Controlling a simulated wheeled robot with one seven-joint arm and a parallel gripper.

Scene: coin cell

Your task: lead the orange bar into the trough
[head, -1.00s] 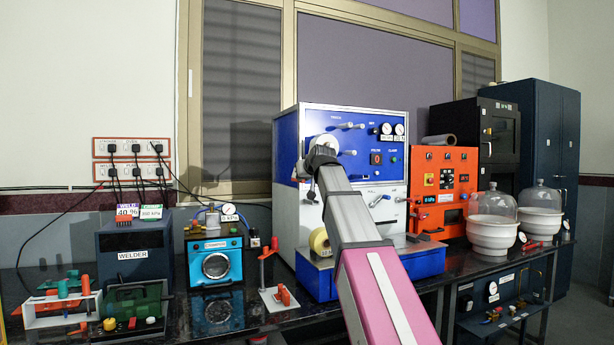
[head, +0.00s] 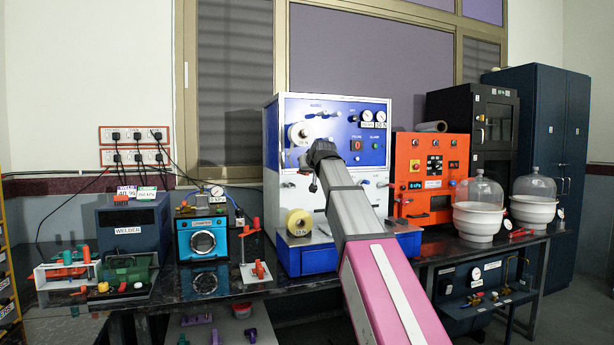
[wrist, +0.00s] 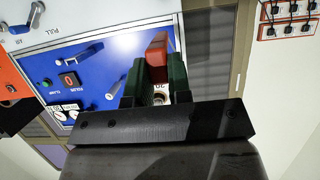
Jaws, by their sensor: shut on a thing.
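The orange bar (wrist: 157,48), a red-orange block, sits between the two dark green fingers of my gripper (wrist: 156,75) in the wrist view. The fingers are shut on it, and it sticks out past their tips. Its lower part is hidden by the fingers. In the head view the end of my arm is in front of the blue and white machine (head: 282,205), and the fingers and bar are hidden behind it. I cannot make out the trough for sure in either view.
Left stand a white stand with red-orange parts (head: 256,272), a teal gauge box (head: 202,238) and a dark welder box (head: 134,228). Right are an orange unit (head: 431,160) and glass domes on white bowls (head: 479,218).

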